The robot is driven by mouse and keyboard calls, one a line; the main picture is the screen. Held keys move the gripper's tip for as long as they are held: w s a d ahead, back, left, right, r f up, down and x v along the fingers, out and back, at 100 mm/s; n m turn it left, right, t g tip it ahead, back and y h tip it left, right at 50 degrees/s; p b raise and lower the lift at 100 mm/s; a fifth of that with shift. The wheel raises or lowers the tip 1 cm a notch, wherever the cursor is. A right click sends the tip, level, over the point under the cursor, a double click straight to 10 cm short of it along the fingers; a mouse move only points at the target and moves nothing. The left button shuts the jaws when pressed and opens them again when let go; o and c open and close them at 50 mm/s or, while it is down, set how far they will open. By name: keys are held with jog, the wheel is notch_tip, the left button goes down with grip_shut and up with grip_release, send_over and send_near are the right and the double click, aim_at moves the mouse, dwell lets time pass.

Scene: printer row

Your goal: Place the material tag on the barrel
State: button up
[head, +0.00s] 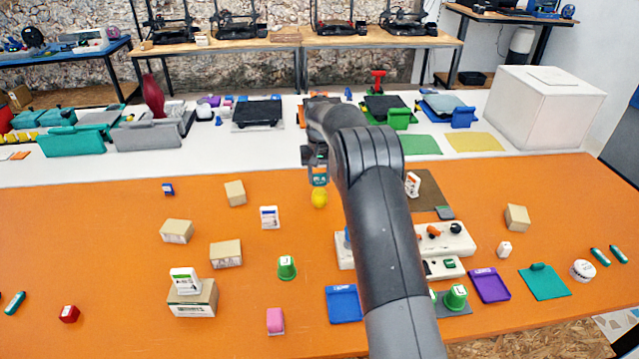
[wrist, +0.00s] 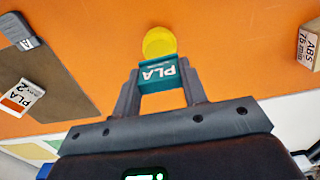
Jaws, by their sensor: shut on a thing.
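My gripper (wrist: 160,92) is shut on a teal tag with white "PLA" lettering (wrist: 162,75), which looks like the material tag. The tag also shows as a small teal patch (head: 319,180) under my gripper in the head view. A small yellow round thing, which I take for the barrel (head: 319,198), stands on the orange table just below the tag in that view. In the wrist view the barrel (wrist: 159,42) is right beyond the tag, partly covered by it. I cannot tell whether the tag touches the barrel.
A brown mat (head: 428,190) with a white and orange "PLA 2" box (wrist: 20,97) lies to the barrel's right in the head view. A white and blue box (head: 270,217) and cardboard boxes (head: 235,193) stand to its left. The orange table just around the barrel is clear.

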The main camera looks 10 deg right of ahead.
aim_at(319, 183)
jog(key=shift+f, duration=1.35)
jog(key=shift+f, duration=0.1)
jog(key=o, duration=0.9)
jog(key=shift+o, duration=0.2)
